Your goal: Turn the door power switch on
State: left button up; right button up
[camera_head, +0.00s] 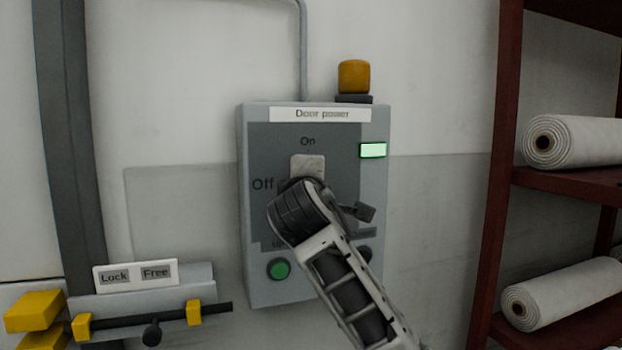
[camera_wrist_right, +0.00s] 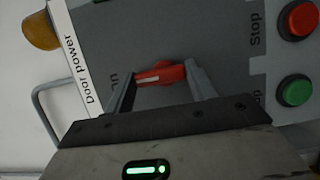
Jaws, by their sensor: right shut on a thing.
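The grey door power box (camera_head: 249,225) is on the wall, labelled "On" at the top and "Off" at the left. Its red switch handle (camera_wrist_right: 160,75) shows in the right wrist view, with its narrower end toward the "On" lettering. In the head view my gripper hides the handle. My right gripper (camera_wrist_right: 163,88) is shut on the handle, with a finger at either side; it also shows in front of the box in the head view (camera_head: 322,198). A small indicator (camera_head: 372,150) on the box glows pale green. My left gripper is out of view.
A green button (camera_head: 278,269) is at the box's lower left; a red stop button (camera_wrist_right: 299,20) shows in the wrist view. An amber lamp (camera_head: 354,77) tops the box. A Lock/Free latch (camera_head: 150,307) is lower left. A dark red rack (camera_head: 497,180) holds white rolls at right.

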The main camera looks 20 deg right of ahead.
dwell(0.3)
jog(key=o, duration=1)
jog(key=b+v, duration=0.2)
jog(key=v, duration=1.4)
